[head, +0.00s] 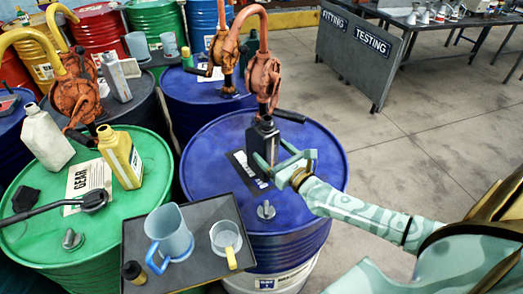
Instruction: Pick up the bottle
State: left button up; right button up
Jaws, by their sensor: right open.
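A dark, nearly black bottle (263,138) stands upright on the blue drum (205,160), below the spout of an orange hand pump. My right gripper (271,151) comes in from the right with its two pale green fingers open, one on each side of the bottle's lower body. I cannot tell whether the fingers touch it. Other bottles stand on other drums: a yellow one (121,158) and a pale grey one (46,139) on the green drum (150,205), and another grey one (116,78) behind. My left gripper is not in view.
A dark tray (205,272) in front holds a blue-grey jug (168,235), a clear cup (226,238) and a small dark bottle. Orange pumps (264,80) rise behind the dark bottle. A bung (266,210) sits on the blue drum. Open floor lies right.

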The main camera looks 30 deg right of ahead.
jog(key=w, duration=0.5)
jog(key=shift+w+a+r, duration=0.1)
jog(key=shift+w+a, duration=0.1)
jog(key=shift+a, duration=0.05)
jog(key=c, duration=1.5)
